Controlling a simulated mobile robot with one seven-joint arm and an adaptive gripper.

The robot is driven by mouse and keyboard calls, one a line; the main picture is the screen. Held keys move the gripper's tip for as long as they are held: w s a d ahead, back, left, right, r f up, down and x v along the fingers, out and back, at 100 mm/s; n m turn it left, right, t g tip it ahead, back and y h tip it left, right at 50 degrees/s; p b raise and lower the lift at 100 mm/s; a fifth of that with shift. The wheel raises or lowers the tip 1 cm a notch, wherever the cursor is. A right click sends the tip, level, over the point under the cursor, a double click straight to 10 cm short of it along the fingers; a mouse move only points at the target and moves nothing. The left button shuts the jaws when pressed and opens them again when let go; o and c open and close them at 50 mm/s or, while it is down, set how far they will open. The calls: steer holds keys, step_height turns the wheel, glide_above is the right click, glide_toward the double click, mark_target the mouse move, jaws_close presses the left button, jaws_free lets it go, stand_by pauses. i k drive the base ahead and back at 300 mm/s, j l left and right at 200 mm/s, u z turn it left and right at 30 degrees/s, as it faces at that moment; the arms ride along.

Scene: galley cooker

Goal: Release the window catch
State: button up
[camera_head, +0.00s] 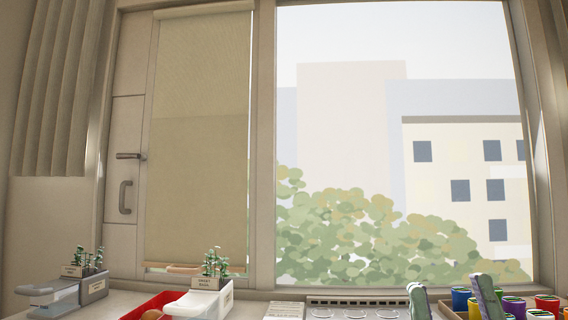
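A dark metal lever (128,156), which looks like the window catch, sits on the pale frame panel left of the blind. It lies level, with its right end at the edge of the blind's frame. A grey D-shaped pull handle (125,197) is fixed upright just below it. The window's left part is covered by a beige blind (200,130); the large right pane (350,90) is clear. My gripper (450,284) shows only as two grey-green fingertips at the bottom right. They are spread apart with nothing seen between them, far right of and below the lever.
A red tray (150,304) is beside the white one. A vented panel (350,301) and several coloured pots (515,305) are at lower right. A curtain (50,90) hangs far left.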

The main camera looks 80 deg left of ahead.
mark_target(140, 156)
steer(key=j+u, duration=0.1)
steer(key=u, duration=3.45)
